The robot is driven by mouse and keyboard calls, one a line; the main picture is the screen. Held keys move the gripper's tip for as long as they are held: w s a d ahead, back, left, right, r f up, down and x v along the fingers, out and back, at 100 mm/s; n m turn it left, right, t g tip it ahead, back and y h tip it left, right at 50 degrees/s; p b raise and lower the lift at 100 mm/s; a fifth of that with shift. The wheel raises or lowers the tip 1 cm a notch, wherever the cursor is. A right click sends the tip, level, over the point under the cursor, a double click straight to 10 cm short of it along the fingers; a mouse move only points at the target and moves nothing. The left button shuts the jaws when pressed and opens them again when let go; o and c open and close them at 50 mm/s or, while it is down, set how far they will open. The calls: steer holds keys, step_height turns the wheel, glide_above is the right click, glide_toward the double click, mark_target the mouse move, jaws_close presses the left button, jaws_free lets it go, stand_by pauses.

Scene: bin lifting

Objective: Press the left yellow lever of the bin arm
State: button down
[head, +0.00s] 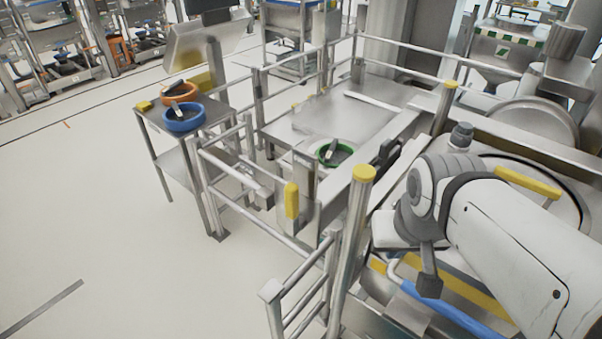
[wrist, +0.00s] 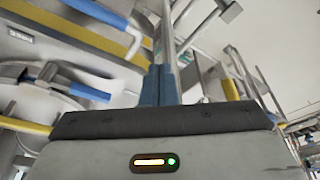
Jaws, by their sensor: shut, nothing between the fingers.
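In the wrist view, my gripper (wrist: 159,84) is shut, its blue fingers together with nothing between them. In the head view my white arm reaches in from the right, and its fingers cannot be made out. A yellow bar (head: 528,182) lies behind my arm at the right. Yellow strips (head: 490,298) lie below the arm, beside a blue bar (head: 448,312). In the wrist view, a yellow bar (wrist: 72,28) with a blue bar (wrist: 97,12) is at upper left, apart from the fingers. I cannot tell which yellow piece is the left lever.
Metal railings stand at the centre, with a yellow-capped post (head: 363,174) left of my arm and a yellow block (head: 291,200) farther left. A steel table (head: 350,115) has a green-rimmed bowl (head: 334,153). A side table holds blue (head: 184,124) and orange (head: 180,90) bowls. The left floor is clear.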

mark_target(296, 208)
steer(key=w+a+m+y+b, duration=0.1)
steer(key=w+a+m+b, duration=0.2)
steer(key=w, duration=0.4)
steer(key=w+a+m+y+b, duration=0.2)
steer(key=w+a+m+b, duration=0.2)
steer(key=w, duration=0.4)
steer(key=shift+w+a+f+m+g+b, duration=0.25)
steer(key=shift+a+f+b, duration=0.3)
steer(key=shift+a, duration=0.6)
steer(key=w+a+f+p, duration=0.1)
steer(key=w+a+f, duration=0.3)
steer(key=f, duration=0.5)
steer(key=shift+w+a, duration=0.35)
steer(key=shift+a, duration=0.65)
